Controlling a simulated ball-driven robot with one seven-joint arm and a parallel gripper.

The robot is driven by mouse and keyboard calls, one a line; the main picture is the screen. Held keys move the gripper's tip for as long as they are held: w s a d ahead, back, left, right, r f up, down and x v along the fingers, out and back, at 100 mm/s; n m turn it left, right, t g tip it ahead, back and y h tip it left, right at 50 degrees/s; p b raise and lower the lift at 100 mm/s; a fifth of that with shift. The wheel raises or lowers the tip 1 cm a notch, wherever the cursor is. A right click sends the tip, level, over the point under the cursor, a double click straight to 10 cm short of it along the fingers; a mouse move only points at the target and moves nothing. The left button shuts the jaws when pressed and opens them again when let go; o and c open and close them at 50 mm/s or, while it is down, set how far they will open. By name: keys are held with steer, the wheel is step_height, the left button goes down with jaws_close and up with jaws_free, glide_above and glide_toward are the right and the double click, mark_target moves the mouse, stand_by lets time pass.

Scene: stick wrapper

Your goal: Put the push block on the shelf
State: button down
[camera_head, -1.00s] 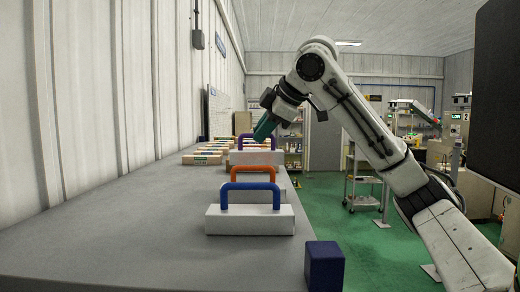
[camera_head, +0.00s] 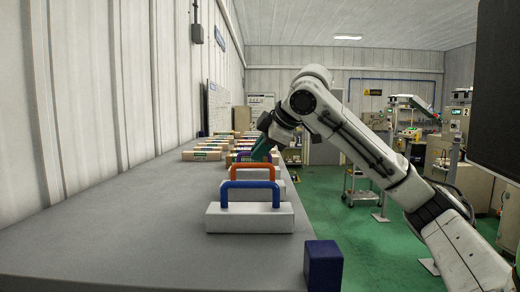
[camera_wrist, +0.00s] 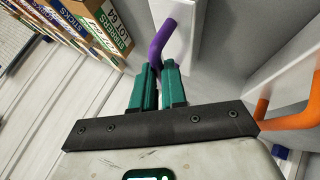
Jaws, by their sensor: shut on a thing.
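Three white blocks with arched handles stand in a row on the grey surface (camera_head: 120,240). The near block (camera_head: 250,218) has a blue handle (camera_head: 252,186); the one behind it has an orange handle (camera_head: 254,168). The farthest has a purple handle (camera_head: 244,155), mostly hidden in the head view. In the wrist view its purple handle (camera_wrist: 157,42) meets the green fingers of my gripper (camera_wrist: 157,78), with its white block (camera_wrist: 182,40) beyond. My gripper is shut on this handle. It also shows in the head view (camera_head: 262,150). I cannot tell which part is the shelf.
Several stick cartons (camera_head: 203,155) lie farther back on the surface; cartons (camera_wrist: 95,22) also show at upper left in the wrist view. The orange handle (camera_wrist: 290,120) is close on the right there. A dark blue cube (camera_head: 323,266) sits at the near right edge. A wall runs along the left.

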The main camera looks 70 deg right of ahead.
steer(key=c, duration=1.2)
jaws_free()
steer(key=shift+o, duration=0.2)
steer(key=shift+r, duration=0.2)
steer(key=b+v, duration=0.1)
steer(key=v, duration=1.1)
steer(key=shift+f, duration=0.1)
